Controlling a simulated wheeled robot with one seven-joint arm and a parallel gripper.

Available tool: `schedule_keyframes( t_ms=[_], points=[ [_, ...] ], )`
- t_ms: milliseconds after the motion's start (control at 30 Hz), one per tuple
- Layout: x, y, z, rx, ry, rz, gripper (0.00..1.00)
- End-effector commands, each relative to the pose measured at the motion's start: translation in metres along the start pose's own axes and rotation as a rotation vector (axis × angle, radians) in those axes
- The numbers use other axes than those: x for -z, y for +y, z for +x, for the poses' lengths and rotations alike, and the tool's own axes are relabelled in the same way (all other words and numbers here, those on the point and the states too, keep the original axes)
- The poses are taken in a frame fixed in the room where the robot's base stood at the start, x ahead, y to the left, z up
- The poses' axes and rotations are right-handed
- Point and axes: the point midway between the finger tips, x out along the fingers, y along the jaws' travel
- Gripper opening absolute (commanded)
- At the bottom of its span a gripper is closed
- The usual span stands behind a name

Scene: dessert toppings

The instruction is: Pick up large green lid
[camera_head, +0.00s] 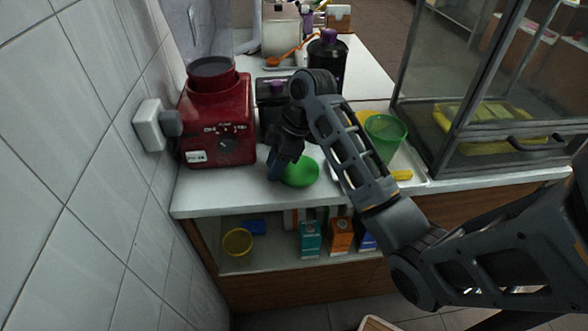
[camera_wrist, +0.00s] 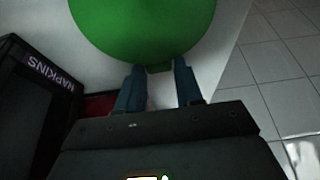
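The large green lid (camera_head: 301,173) lies near the front edge of the white counter, in front of the black box. In the wrist view, the lid (camera_wrist: 145,25) fills the top of the picture as a smooth green disc with a small tab pointing at my gripper. My gripper (camera_wrist: 158,73) has its two blue fingers apart, one on each side of the tab. A gap shows between them, and I cannot tell whether they touch the lid. In the head view, my gripper (camera_head: 279,166) points down at the lid's left side.
A red appliance (camera_head: 218,120) stands to the left, by the tiled wall. A black napkin box (camera_wrist: 35,95) is close beside my gripper. A green cup (camera_head: 385,137) stands right of my forearm, near a glass case (camera_head: 480,95). A shelf below holds several small boxes.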

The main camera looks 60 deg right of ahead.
Motion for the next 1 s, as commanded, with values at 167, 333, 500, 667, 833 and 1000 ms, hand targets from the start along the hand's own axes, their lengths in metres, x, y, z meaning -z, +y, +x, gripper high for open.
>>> schedule_keyframes(
  t_ms=[167, 333, 500, 667, 833, 1000],
  points=[
    [0.0, 0.0, 0.0, 0.0, 0.0, 0.001, 0.18],
    [0.0, 0.0, 0.0, 0.0, 0.0, 0.001, 0.03],
    [0.0, 0.0, 0.0, 0.0, 0.0, 0.0, 0.02],
    [0.003, 0.001, -0.009, -0.002, 0.0, 0.0, 0.02],
    [0.015, 0.001, -0.036, -0.004, 0.001, -0.003, 0.02],
    [0.03, 0.001, -0.073, -0.003, 0.0, -0.001, 0.02]
  ],
)
